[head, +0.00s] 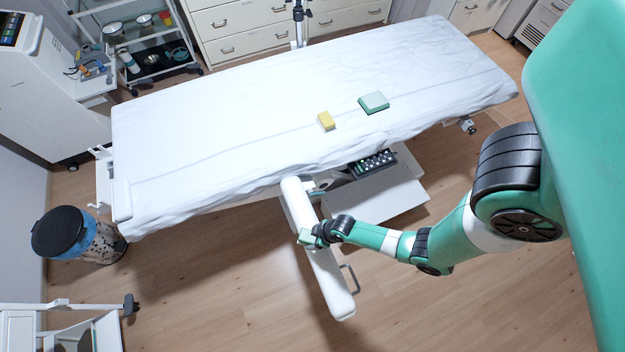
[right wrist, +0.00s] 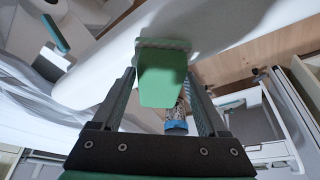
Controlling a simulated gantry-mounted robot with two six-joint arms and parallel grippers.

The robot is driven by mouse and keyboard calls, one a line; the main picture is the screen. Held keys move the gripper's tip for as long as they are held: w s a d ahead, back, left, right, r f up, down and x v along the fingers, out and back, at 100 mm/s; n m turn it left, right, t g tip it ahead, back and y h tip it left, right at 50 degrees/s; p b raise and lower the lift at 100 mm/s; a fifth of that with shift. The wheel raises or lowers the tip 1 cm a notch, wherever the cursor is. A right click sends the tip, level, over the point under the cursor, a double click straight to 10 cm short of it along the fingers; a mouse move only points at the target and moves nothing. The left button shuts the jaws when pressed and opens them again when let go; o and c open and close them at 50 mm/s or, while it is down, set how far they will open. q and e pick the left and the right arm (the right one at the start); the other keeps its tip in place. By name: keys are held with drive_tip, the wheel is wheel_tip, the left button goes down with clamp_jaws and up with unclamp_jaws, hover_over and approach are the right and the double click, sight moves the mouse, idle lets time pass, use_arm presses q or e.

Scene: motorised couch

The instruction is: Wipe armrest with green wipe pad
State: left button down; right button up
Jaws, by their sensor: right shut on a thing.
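The white armrest (head: 332,282) sticks out from the near side of the couch, angled toward the lower right in the head view. My right gripper (head: 308,238) is shut on the green wipe pad (right wrist: 163,80), at the armrest's upper middle part. In the right wrist view the pad sits between the two fingers, with its far end at the white armrest surface (right wrist: 95,78). Whether the pad presses on the armrest or hovers just over it, I cannot tell. My left gripper is not in view.
A yellow sponge (head: 326,121) and a teal-green block (head: 373,102) lie on the white-sheeted couch (head: 230,130). A metal handle (head: 350,279) sits beside the armrest. A bin (head: 62,232) stands at left. The floor around the armrest's lower end is clear.

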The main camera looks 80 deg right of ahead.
drive_tip(key=r, duration=0.1)
drive_tip(key=r+p, duration=0.1)
drive_tip(key=r, duration=0.1)
drive_tip(key=r+p, duration=0.1)
drive_tip(key=shift+w+d+r, duration=0.15)
drive_tip(key=shift+w+d, duration=0.05)
drive_tip(key=shift+d, duration=0.05)
wheel_tip(320, 180, up, 4)
drive_tip(key=p, duration=0.4)
